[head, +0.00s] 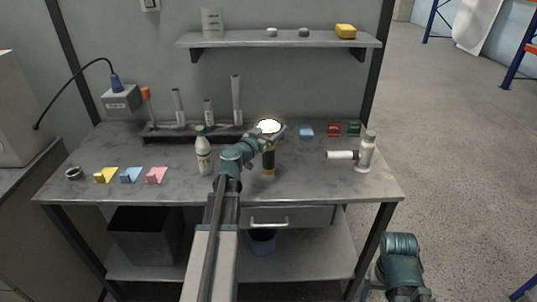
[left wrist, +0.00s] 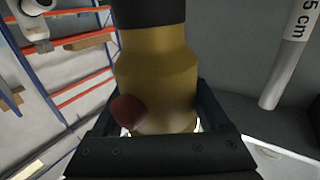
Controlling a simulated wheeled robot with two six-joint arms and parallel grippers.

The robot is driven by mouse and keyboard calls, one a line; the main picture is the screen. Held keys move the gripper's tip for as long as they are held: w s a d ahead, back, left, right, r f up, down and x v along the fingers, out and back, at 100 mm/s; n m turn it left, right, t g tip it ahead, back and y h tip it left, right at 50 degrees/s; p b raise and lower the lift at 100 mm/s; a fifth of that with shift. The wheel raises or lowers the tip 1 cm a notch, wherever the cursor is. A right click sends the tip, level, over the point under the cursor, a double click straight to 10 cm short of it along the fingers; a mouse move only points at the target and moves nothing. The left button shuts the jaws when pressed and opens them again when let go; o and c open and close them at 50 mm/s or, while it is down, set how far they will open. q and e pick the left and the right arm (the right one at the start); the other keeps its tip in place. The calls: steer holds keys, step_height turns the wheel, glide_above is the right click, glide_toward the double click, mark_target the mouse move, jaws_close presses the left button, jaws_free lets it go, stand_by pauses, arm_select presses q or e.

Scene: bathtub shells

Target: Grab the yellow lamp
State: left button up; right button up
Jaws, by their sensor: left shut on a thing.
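A white bottle (head: 203,155) with a green cap stands left of the lamp. A grey-white flashlight-like fixture (head: 366,153) stands at right. A rack (head: 180,134) of cylinders stands at the back left. The front bench area is mostly clear.

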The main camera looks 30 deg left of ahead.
arm_select(q)
jaws_close()
steer(key=shift+r, duration=0.2)
